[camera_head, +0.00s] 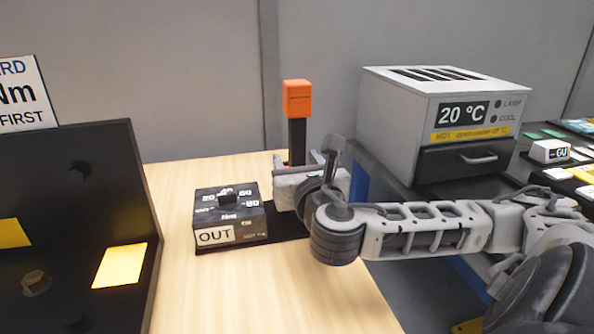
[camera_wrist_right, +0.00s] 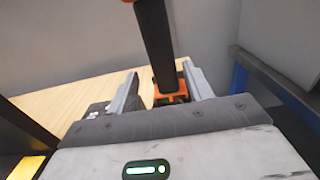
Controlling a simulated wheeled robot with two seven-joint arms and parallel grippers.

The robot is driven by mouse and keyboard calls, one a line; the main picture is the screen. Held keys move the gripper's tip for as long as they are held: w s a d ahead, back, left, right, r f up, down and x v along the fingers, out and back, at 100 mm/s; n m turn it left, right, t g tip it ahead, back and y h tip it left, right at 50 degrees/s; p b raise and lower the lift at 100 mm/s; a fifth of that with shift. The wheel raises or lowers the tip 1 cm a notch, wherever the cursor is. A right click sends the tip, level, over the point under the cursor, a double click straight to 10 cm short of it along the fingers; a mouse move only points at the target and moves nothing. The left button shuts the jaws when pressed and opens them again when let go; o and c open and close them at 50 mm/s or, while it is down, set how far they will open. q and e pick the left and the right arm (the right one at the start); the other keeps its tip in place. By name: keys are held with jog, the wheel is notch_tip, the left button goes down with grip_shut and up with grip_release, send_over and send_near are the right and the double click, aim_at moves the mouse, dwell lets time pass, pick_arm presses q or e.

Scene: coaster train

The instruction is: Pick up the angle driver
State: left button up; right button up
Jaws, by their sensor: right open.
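The angle driver (camera_head: 297,133) stands upright on the wooden table, with an orange block on top of a black shaft. Its lower part is hidden behind my right gripper (camera_head: 305,160) in the head view. In the right wrist view, the driver's black shaft (camera_wrist_right: 154,42) rises between the two fingers of my right gripper (camera_wrist_right: 160,82), with an orange and black part low between them. The fingers are apart, one on each side of the driver. I cannot tell whether either touches it. My left gripper is not in view.
A black dial box (camera_head: 230,215) marked OUT sits just left of my right gripper. A dark panel (camera_head: 100,190) with yellow patches stands at left. A grey oven-like unit (camera_head: 400,110) reading 20 °C is at right. The front of the wooden table (camera_head: 270,295) is clear.

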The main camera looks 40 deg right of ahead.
aim_at(300, 157)
jog(key=x, duration=0.3)
jog(key=shift+w+d+r, duration=0.15)
jog(key=shift+w+d, duration=0.05)
jog(key=shift+d, duration=0.3)
jog(key=shift+w+d, duration=0.2)
jog(key=shift+w, duration=0.25)
grip_shut()
dwell(0.5)
jog(key=shift+r, duration=0.1)
